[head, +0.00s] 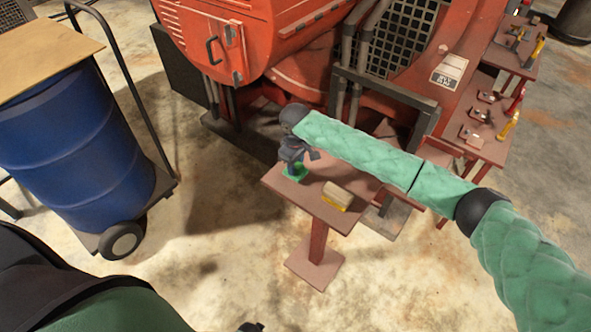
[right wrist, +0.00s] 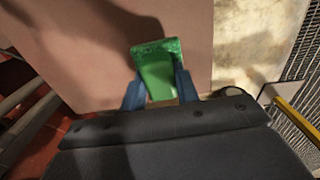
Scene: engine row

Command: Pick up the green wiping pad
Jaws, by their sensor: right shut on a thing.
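The green wiping pad (head: 294,173) is at the left corner of the small reddish-brown table (head: 314,205). My right gripper (head: 293,163) points down onto it from above. In the right wrist view the pad (right wrist: 157,66) sits between the two blue fingers of the right gripper (right wrist: 158,87), which are shut on its sides. The pad is at or very near the tabletop; I cannot tell if there is a gap. Only a small dark part, perhaps of my left gripper, shows at the bottom edge of the head view, and its jaws cannot be made out.
A tan block with a yellow edge (head: 338,195) lies on the same table, right of the pad. The red engine (head: 290,45) stands close behind. A blue barrel (head: 65,135) on a hand cart is at the left. More small tables with tools (head: 485,125) stand at the right.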

